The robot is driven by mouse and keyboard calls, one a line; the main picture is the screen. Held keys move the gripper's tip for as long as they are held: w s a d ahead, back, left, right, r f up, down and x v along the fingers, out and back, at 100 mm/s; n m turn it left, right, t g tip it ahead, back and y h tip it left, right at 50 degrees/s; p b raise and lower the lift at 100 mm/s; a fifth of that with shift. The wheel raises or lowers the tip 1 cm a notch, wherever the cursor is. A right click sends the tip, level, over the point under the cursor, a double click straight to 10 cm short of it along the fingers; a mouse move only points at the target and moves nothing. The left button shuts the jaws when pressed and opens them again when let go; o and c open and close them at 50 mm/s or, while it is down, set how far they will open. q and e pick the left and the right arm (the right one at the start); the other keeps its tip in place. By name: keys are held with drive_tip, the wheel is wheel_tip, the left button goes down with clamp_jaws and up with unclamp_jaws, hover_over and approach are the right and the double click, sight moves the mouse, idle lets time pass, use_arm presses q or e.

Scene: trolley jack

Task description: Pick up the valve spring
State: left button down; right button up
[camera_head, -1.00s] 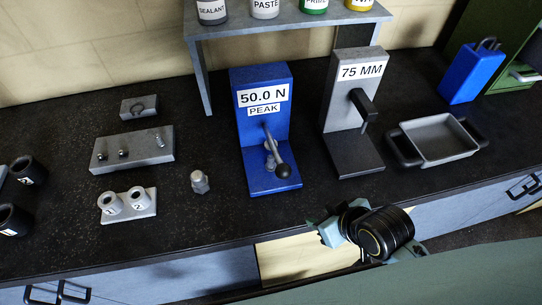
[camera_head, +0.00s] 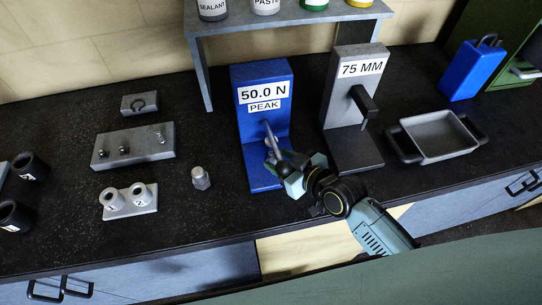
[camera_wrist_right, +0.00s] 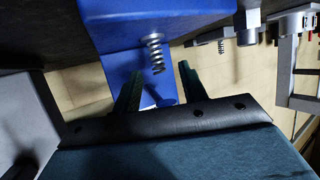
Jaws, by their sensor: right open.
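The valve spring (camera_wrist_right: 154,52) is a silver coil at the blue tester (camera_wrist_right: 115,60) in the right wrist view. My right gripper (camera_wrist_right: 158,78) is open, its two green fingers apart, with the spring's near end between or just ahead of the tips. I cannot tell whether they touch it. In the head view the right gripper (camera_head: 283,168) is at the tester's base, below the lever (camera_head: 270,135) of the blue stand (camera_head: 262,100) marked 50.0 N PEAK. The gripper mostly hides the spring there. My left gripper is not in view.
The grey 75 MM stand (camera_head: 352,100) is close right of my right gripper. A grey tray (camera_head: 440,135) with black handles is farther right. A hex-shaped metal piece (camera_head: 201,178), a two-socket block (camera_head: 130,202) and a grey block (camera_head: 133,147) are to the left.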

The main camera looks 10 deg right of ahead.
drive_tip(key=shift+x, duration=3.1)
drive_tip(key=shift+d, duration=0.1)
clamp_jaws()
